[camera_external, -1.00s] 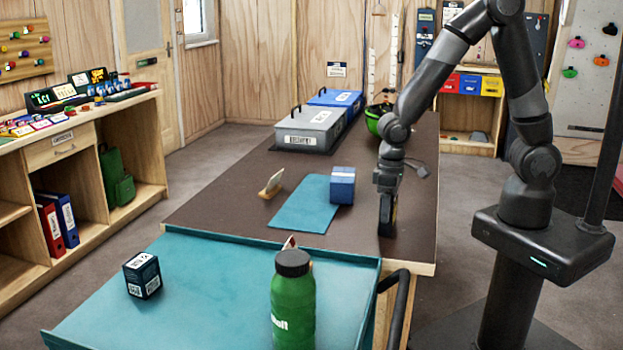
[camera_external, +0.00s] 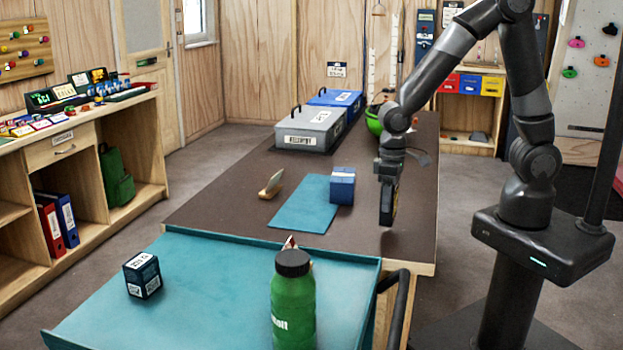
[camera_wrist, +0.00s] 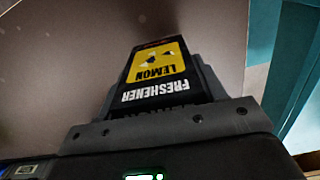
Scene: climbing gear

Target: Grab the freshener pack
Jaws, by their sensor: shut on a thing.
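The freshener pack (camera_external: 388,205) is a flat black and yellow pack held upright under my gripper (camera_external: 390,180), a little above the brown table top. In the wrist view the pack (camera_wrist: 158,80) shows its yellow label with the words "LEMON" and "FRESHENER". My gripper (camera_wrist: 158,112) is shut on it in that view. The fingertips are largely hidden behind the pack and the gripper body.
A blue box (camera_external: 342,186) stands on a teal mat (camera_external: 303,205) left of the pack. Behind are a grey case (camera_external: 310,130), a blue case (camera_external: 335,98) and a green helmet (camera_external: 374,120). A teal tray (camera_external: 210,300) in front bears a green bottle (camera_external: 293,305) and a dark box (camera_external: 142,276).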

